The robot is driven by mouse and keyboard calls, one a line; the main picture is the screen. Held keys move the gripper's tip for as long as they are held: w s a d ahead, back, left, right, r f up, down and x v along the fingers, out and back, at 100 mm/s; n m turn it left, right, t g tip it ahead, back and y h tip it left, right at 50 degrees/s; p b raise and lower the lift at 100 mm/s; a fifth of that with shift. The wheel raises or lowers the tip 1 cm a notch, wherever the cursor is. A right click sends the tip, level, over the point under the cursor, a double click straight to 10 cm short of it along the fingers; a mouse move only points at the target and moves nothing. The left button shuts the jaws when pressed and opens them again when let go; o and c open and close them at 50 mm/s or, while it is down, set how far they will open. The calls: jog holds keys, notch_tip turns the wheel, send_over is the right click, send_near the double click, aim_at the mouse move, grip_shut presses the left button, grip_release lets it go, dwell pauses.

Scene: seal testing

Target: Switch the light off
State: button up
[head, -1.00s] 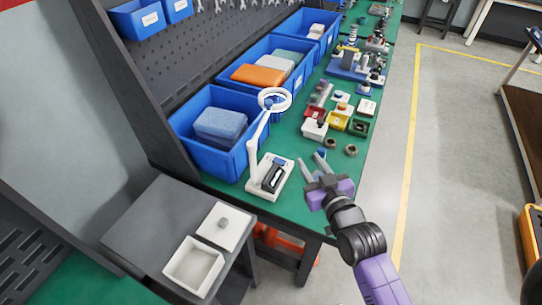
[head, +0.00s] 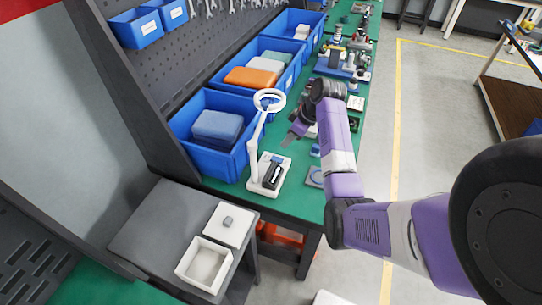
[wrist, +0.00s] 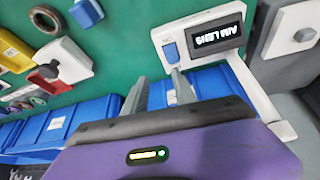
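The white lamp has a ring head (head: 269,100) on a slanted arm, above a white base (head: 267,187) on the green bench. The wrist view shows the base (wrist: 166,36) with a blue switch (wrist: 171,52) and a dark display (wrist: 216,36) with bright white characters. I cannot tell whether the ring is lit. My gripper (head: 290,138) is to the right of the lamp arm, beyond the base. In the wrist view my gripper (wrist: 158,77) is open and empty, fingers a little apart. One fingertip appears close to the switch; contact cannot be told.
Blue bins (head: 214,134) line the back of the bench. Small parts and fixtures (head: 340,65) stand along its far part, partly hidden by my arm. A grey side table (head: 150,225) with a white open box (head: 203,265) stands at the front left.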

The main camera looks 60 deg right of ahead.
aim_at(278, 159)
jog(key=shift+n+y, duration=0.5)
jog(key=shift+n, duration=0.2)
jog(key=shift+w+a+f+p, duration=0.15)
jog(key=shift+w+a+f, duration=0.2)
jog(key=shift+f, duration=0.95)
jog(key=shift+w+a+f+p, duration=0.2)
jog(key=shift+w+a+f, duration=0.15)
jog(key=shift+f, duration=0.9)
jog(key=shift+w+a+f+p, duration=0.15)
jog(key=shift+w+a+f, duration=0.2)
jog(key=shift+f, duration=0.95)
